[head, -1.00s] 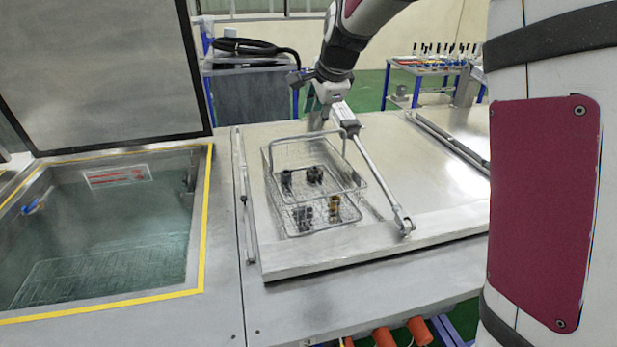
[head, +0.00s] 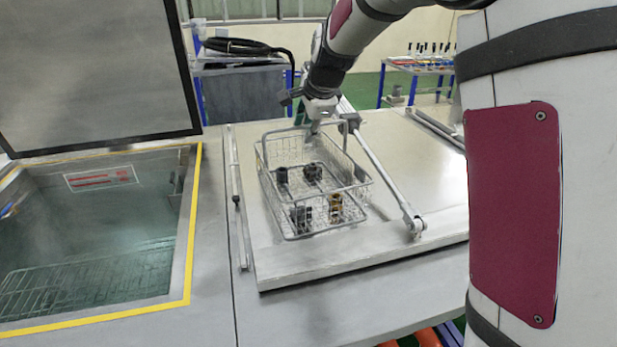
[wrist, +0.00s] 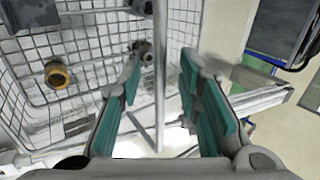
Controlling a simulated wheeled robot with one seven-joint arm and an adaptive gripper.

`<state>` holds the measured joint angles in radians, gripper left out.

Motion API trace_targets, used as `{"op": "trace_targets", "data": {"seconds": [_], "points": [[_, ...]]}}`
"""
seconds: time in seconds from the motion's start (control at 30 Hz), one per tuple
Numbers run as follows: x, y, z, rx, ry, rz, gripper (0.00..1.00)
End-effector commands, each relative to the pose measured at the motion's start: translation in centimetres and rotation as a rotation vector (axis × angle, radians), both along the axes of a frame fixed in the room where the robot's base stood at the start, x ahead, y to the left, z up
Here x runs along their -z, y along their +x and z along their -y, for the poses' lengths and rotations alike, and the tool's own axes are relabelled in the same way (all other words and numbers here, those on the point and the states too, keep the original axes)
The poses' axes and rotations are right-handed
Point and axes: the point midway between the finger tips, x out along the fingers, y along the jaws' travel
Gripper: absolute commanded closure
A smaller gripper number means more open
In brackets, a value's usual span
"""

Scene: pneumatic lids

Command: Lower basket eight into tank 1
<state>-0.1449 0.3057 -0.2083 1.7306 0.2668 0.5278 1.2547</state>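The wire basket (head: 349,206) stands on a closed metal lid right of the open tank, with several small dark and brass-coloured parts inside. Its raised handle (head: 277,132) crosses above the far part of the basket. My gripper (head: 314,130) is at the handle from above. In the wrist view, its teal-padded fingers (wrist: 160,100) are apart, with the handle bar (wrist: 160,60) between them and gaps on both sides. The open tank (head: 187,243), with yellow edging, holds greenish liquid and a submerged rack; its lid (head: 95,70) stands raised. I see no number on tank or basket.
The closed lid (head: 420,190) under the basket has a metal strut (head: 385,185) close to the basket's right side. A dark cabinet with a hose (head: 245,47) and a tool table (head: 430,65) stand behind.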

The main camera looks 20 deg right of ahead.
Motion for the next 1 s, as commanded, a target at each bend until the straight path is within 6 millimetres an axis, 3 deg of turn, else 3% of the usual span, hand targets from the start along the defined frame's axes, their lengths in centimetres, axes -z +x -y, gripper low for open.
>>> {"op": "trace_targets", "data": {"seconds": [0.13,0.27,0.3,1.0], "points": [[0.0,0.0,0.0,0.000,0.000,0.000,0.68],[0.0,0.0,0.0,0.000,0.000,0.000,0.98],[0.0,0.0,0.0,0.000,0.000,0.000,1.00],[-2.2,0.0,0.0,0.001,0.000,0.009,1.00]]}}
